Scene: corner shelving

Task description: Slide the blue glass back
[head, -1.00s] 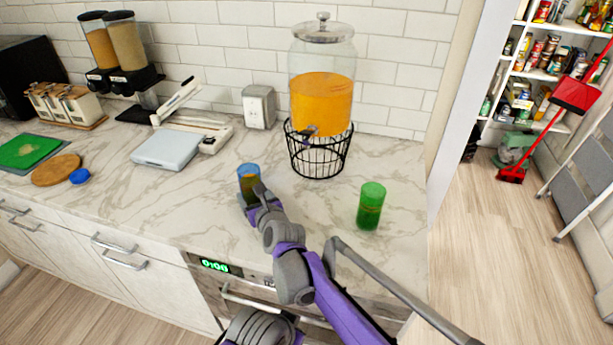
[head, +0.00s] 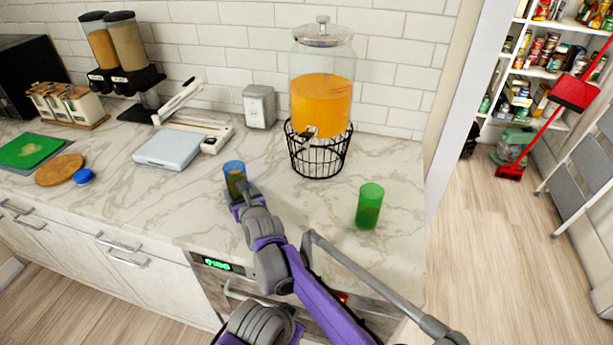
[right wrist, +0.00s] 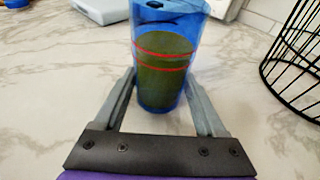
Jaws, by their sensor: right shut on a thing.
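The blue glass (head: 234,172) stands upright on the marble counter, left of the drink dispenser. It holds a dark drink and has red bands, seen in the right wrist view (right wrist: 165,50). My right gripper (head: 239,196) reaches it from the front. In the right wrist view the gripper's fingers (right wrist: 163,95) are on either side of the glass and shut on it. The side of the glass away from the wrist camera is hidden. My left gripper is not in view.
A dispenser of orange drink (head: 321,105) stands in a black wire basket (head: 318,155) behind and right. A green glass (head: 369,206) stands at the right. A kitchen scale (head: 168,149) and a metal napkin holder (head: 259,106) are further back. Counter behind the blue glass is clear.

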